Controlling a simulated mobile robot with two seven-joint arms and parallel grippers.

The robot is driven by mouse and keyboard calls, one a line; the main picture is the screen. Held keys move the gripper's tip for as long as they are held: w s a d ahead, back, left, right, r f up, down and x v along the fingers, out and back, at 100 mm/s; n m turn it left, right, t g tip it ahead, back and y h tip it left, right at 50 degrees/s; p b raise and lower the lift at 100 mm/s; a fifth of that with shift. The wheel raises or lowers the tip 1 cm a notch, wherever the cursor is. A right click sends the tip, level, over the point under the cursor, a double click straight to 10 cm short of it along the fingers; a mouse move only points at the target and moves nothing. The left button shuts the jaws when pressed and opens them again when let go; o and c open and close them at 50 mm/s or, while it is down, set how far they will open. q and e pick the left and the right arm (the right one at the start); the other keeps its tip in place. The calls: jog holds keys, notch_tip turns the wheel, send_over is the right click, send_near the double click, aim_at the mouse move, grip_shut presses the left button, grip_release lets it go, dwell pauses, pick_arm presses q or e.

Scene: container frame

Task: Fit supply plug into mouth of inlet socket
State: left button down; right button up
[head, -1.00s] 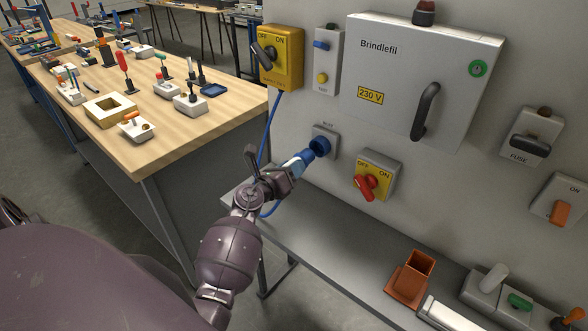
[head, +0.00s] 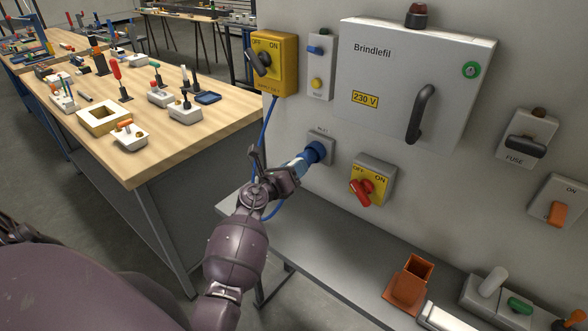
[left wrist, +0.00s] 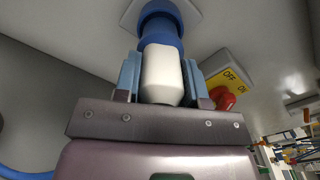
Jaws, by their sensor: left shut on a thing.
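The supply plug (left wrist: 162,72) has a white body and a blue front end, and a blue cable trails from its rear. My left gripper (head: 288,172) is shut on its white body; the fingers show on both sides of it in the left wrist view (left wrist: 160,85). The inlet socket (head: 318,150) is a blue round mouth on a grey plate on the wall. The plug's blue end is at the socket mouth and in line with it. I cannot tell how deep it sits. My right gripper is not in view.
A red rotary switch on a yellow plate (head: 378,172) is close to the right of the socket. A yellow OFF/ON switch box (head: 278,50) hangs above left. A grey shelf (head: 300,235) runs below. A wooden workbench (head: 160,140) with several parts stands at left.

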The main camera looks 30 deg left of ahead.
pick_arm(q)
jog(key=shift+w, duration=0.55)
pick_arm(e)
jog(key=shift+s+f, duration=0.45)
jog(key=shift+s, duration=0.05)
pick_arm(q)
jog(key=shift+w, duration=0.2)
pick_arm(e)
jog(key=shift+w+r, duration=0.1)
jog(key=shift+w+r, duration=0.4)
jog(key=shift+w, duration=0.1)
pick_arm(q)
jog(key=shift+w, duration=0.1)
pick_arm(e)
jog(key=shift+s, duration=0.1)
pick_arm(q)
jog(key=shift+w+d, duration=0.1)
jog(key=shift+w, duration=0.05)
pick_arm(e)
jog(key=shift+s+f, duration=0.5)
pick_arm(q)
jog(key=shift+w, duration=0.15)
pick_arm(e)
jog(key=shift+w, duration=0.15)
